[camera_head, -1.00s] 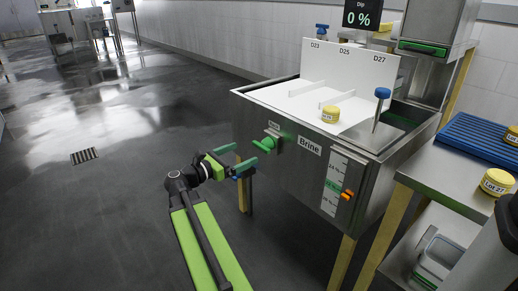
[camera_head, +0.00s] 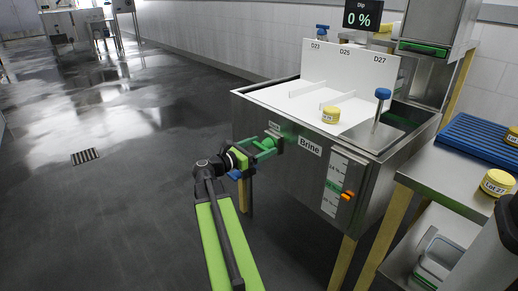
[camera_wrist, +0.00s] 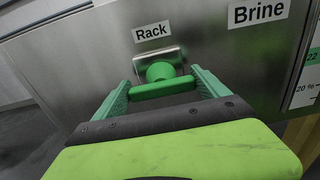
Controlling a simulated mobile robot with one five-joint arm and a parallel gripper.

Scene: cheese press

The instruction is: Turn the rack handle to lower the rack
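The green rack handle (camera_wrist: 162,87) is a short bar on a round hub, on a metal plate under the "Rack" label (camera_wrist: 152,32) on the steel tank front. The bar lies roughly level in the wrist view. My gripper (camera_wrist: 160,80) is open, with one green finger on each side of the handle. I cannot tell whether the fingers touch the bar's ends. In the head view my gripper (camera_head: 262,145) covers most of the handle. The white rack (camera_head: 318,100) sits in the top of the brine tank (camera_head: 290,165) with a yellow cheese (camera_head: 331,114) on it.
A blue-knobbed rod (camera_head: 382,95) stands at the tank's right. The display (camera_head: 362,14) reads "Dip 0 %". A level scale with an orange marker (camera_head: 347,196) is on the tank front. A side table with a blue mat (camera_head: 480,140) stands right.

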